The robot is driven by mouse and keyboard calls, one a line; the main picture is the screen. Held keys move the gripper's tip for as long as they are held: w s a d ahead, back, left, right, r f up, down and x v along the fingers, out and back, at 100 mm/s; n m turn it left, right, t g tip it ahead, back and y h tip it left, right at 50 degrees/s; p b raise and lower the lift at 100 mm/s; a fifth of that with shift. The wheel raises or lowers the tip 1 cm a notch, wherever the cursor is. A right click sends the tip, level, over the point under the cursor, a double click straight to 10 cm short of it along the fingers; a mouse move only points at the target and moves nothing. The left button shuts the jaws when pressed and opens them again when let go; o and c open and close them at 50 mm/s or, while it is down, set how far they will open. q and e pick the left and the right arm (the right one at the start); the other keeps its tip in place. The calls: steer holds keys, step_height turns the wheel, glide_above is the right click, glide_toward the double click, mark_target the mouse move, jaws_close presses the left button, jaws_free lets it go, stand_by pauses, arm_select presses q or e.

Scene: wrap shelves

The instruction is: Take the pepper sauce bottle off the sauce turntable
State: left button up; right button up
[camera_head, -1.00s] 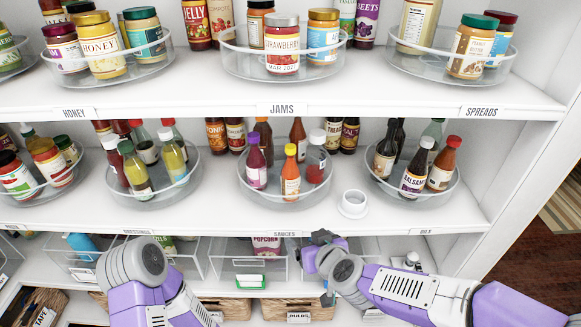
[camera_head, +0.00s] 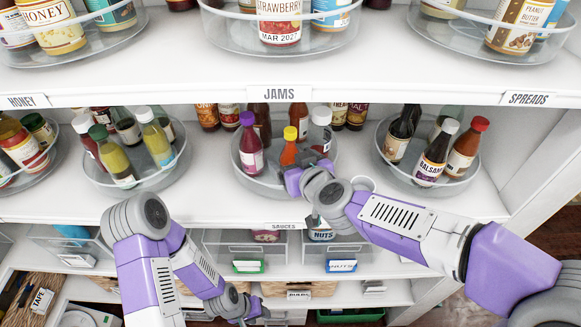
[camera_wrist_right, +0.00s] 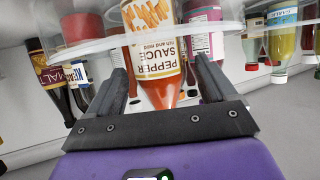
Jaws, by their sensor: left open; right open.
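The pepper sauce bottle (camera_head: 289,153) is orange with a yellow cap and stands on the clear round sauce turntable (camera_head: 251,186) on the middle shelf. Its lower part is hidden behind my right gripper in the head view. In the right wrist view the bottle (camera_wrist_right: 158,60) appears upside down, its "PEPPER SAUCE" label facing me. My right gripper (camera_wrist_right: 161,66) is open, with one finger on each side of the bottle; whether they touch it I cannot tell. My left gripper (camera_head: 252,310) is open and empty, low down by the bottom shelf.
A purple-capped bottle (camera_head: 250,145) and a white-capped bottle (camera_head: 320,128) share the turntable, close on either side. A turntable with a balsamic bottle (camera_head: 433,157) stands to the right, another with dressings (camera_head: 155,140) to the left. The jams shelf (camera_head: 180,85) hangs above.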

steer(key=shift+x, duration=0.8)
steer(key=shift+s+r, duration=0.1)
steer(key=c, duration=1.1)
steer(key=shift+c, duration=0.9)
steer(key=shift+r, duration=0.1)
